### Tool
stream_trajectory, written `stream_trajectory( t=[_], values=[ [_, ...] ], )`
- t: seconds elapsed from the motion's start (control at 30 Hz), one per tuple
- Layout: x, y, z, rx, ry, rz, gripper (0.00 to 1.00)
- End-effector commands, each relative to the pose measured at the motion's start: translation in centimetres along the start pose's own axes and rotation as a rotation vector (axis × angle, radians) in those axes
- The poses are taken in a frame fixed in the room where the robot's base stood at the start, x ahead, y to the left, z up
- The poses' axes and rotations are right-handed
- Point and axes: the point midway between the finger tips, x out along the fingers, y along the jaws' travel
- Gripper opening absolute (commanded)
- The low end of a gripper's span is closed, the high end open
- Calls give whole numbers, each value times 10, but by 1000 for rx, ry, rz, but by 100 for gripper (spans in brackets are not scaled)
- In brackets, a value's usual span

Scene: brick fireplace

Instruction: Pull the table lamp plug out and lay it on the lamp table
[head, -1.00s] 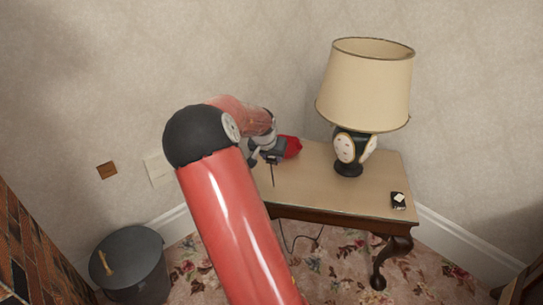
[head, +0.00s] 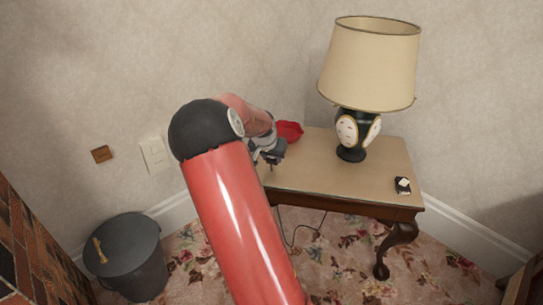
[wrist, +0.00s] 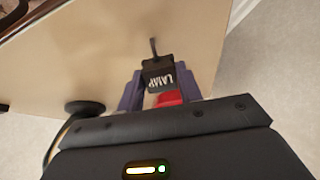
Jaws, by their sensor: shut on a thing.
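My gripper (head: 272,158) is over the left part of the lamp table (head: 330,170), seen from the head. In the wrist view my gripper (wrist: 160,88) has its two purple fingers shut on a black plug (wrist: 158,74) marked LAMP, with a short dark stub pointing away. The plug is over the tan tabletop (wrist: 105,60); I cannot tell whether it touches it. The table lamp (head: 368,65), with a cream shade and a dark, pale-panelled body, stands upright at the back of the table. The wall socket plate (head: 155,154) is left of the table, clear of my gripper.
A red dish (head: 289,131) sits behind my gripper on the table. A small black item with a white top (head: 402,185) lies at the right front. A dark cord (head: 290,236) hangs below the table. A lidded bin (head: 128,255) stands lower left. The table's middle is clear.

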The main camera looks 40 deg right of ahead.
Motion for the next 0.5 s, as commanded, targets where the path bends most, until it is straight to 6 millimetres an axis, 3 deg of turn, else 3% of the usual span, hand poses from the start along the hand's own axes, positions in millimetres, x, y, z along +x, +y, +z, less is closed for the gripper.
stream_trajectory(
  t=[0.07, 0.1, 0.2, 0.3, 0.5],
  values=[
    [0, 0, 0, 0, 0, 0, 0],
    [0, 0, 0, 0, 0, 0, 37],
    [0, 0, 0, 0, 0, 0, 50],
    [0, 0, 0, 0, 0, 0, 61],
    [0, 0, 0, 0, 0, 0, 61]
  ],
)
